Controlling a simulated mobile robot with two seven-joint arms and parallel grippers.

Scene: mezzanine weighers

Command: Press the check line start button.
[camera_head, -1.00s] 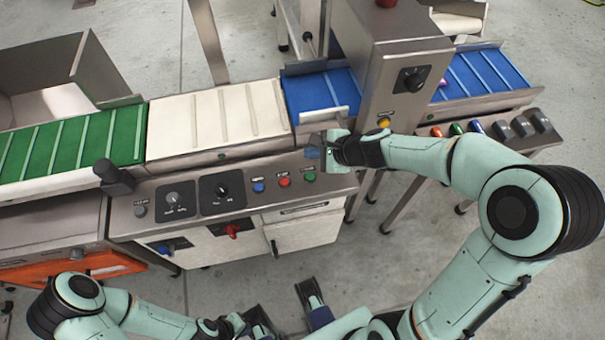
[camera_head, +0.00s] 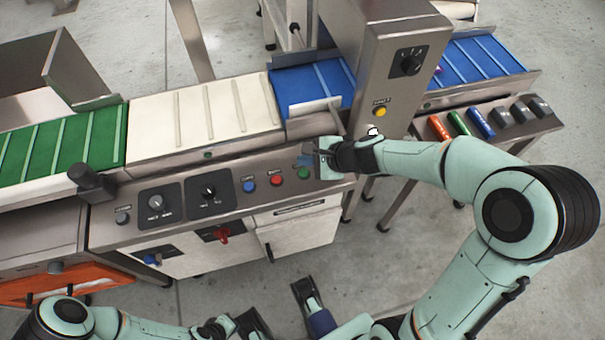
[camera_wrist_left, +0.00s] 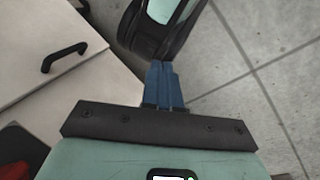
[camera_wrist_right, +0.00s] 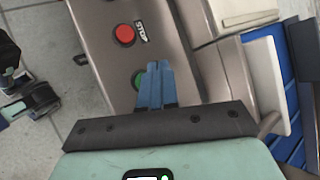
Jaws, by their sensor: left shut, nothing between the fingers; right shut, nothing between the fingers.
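A round green button (camera_head: 303,173) sits at the right end of the steel control panel (camera_head: 235,217); it is also partly visible in the right wrist view (camera_wrist_right: 137,81). A red button (camera_head: 276,180), marked STOP in the right wrist view (camera_wrist_right: 124,34), and a blue button (camera_head: 249,186) sit left of it. I cannot read the green button's label. My right gripper (camera_head: 306,159) is shut and empty; its blue fingertips overlap the green button's edge in the right wrist view, and contact cannot be told. My left gripper (camera_wrist_left: 161,67) is shut and empty, low in front of the cabinet.
Green (camera_head: 60,150), white (camera_head: 200,108) and blue (camera_head: 312,84) belts run behind. A steel tower (camera_head: 385,60) with a yellow button (camera_head: 380,112) stands close beyond my right gripper.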

